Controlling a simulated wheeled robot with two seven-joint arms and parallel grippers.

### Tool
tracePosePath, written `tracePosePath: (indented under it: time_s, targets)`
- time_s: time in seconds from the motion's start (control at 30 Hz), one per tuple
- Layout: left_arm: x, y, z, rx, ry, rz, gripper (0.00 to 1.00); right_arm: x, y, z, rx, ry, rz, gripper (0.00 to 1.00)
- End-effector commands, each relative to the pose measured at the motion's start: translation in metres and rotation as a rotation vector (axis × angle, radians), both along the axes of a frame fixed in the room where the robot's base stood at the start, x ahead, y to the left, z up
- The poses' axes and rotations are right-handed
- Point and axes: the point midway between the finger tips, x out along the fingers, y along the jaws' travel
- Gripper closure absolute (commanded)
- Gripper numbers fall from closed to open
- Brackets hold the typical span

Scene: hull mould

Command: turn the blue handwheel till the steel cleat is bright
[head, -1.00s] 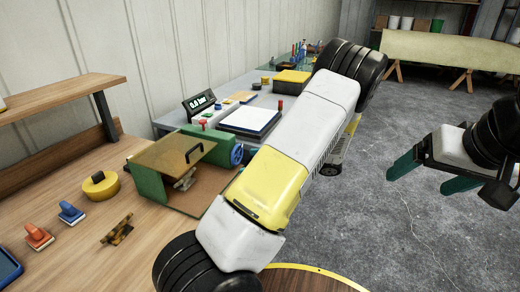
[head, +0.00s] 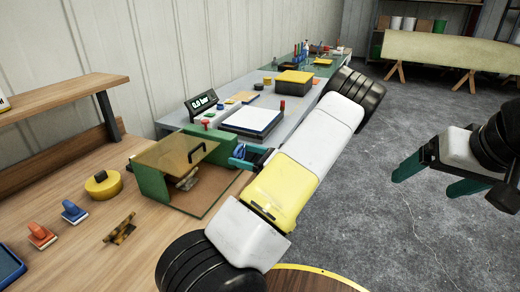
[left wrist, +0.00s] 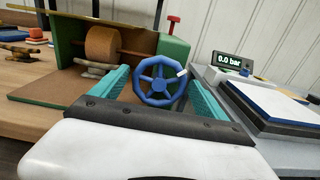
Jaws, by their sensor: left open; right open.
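The blue handwheel (left wrist: 158,82) is on the side of the green machine (head: 152,182); in the head view it (head: 238,152) is partly covered by my left gripper (head: 247,158). My left gripper is open, and in the left wrist view its teal fingers (left wrist: 160,90) stand on either side of the wheel, with no clear grip on it. The steel cleat (head: 187,181) sits inside the machine under a tinted cover; in the left wrist view it (left wrist: 93,67) looks dull and brownish below a tan wheel (left wrist: 102,43). My right gripper (head: 436,182) is open and empty over the floor.
A gauge (head: 201,105) reads 0.0 bar behind a white-topped pad (head: 252,120) on the grey bench. A yellow-topped round block (head: 102,186), red and blue stamp-like tools and a mottled brown cleat (head: 120,229) lie on the wooden bench to the left.

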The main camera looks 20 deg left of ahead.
Motion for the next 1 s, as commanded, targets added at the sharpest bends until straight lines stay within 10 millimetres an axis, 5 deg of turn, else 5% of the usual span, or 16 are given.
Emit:
tracePosePath:
  time_s: [0.17, 0.43, 1.0]
  targets:
    - [-0.0001, 0.0001, 0.0000, 0.000, 0.000, 0.000, 0.15, 0.0000, 0.0000, 0.0000, 0.000, 0.000, 0.000, 0.15]
    - [0.0000, -0.0001, -0.0001, -0.001, 0.000, 0.000, 0.64, 0.0000, 0.0000, 0.0000, 0.000, 0.000, 0.000, 0.15]
    - [-0.0006, -0.0009, -0.0005, -0.016, -0.191, -0.001, 0.65, 0.0000, 0.0000, 0.0000, 0.000, 0.000, 0.000, 0.15]
